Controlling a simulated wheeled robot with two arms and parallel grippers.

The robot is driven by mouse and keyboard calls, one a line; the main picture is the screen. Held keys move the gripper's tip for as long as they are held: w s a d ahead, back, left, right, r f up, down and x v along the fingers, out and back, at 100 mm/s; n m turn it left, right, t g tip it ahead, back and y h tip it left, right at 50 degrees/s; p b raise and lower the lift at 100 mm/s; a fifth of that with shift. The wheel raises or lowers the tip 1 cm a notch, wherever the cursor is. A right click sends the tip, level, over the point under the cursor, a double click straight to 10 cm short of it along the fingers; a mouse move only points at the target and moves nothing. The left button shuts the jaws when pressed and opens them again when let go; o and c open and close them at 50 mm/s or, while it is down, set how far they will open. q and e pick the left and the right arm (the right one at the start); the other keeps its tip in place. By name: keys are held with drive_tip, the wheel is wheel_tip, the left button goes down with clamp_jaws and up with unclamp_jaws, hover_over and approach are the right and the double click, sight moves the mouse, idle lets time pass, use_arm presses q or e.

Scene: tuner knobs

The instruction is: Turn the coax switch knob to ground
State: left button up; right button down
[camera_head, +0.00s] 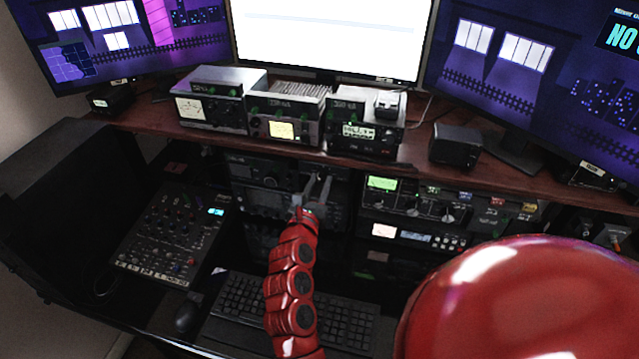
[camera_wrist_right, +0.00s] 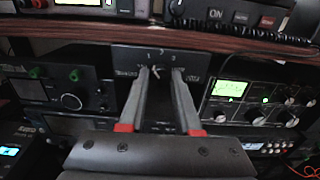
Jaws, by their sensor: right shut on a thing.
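The coax switch (camera_wrist_right: 194,57) is a dark panel just under the desk shelf in the right wrist view, with pale marks 1, 2 and 3 along its top. Smaller lettering at its sides is too blurred to read. Its small knob (camera_wrist_right: 157,72) shows a pale pointer between my fingertips. My right gripper (camera_wrist_right: 160,74) has its two grey fingers on either side of the knob and is shut on it. In the head view my right gripper (camera_head: 319,180) reaches in under the shelf and hides most of the switch. My left gripper is not in view.
The wooden shelf edge (camera_head: 400,163) runs right above the switch. Radios with knobs stand close on both sides, one with a green display (camera_head: 382,183). A mixer (camera_head: 175,230) is at left. A keyboard (camera_head: 345,325) lies under my right arm.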

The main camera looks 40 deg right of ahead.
drive_tip(key=shift+r+n+p, duration=0.1)
drive_tip(key=shift+n+p, duration=1.15)
drive_tip(key=shift+n, duration=0.35)
drive_tip(key=shift+n+p, duration=0.55)
drive_tip(key=shift+n, duration=0.55)
drive_tip(key=shift+n+p, duration=0.45)
drive_tip(key=shift+n, duration=0.85)
drive_tip(key=c, duration=0.6)
unclamp_jaws()
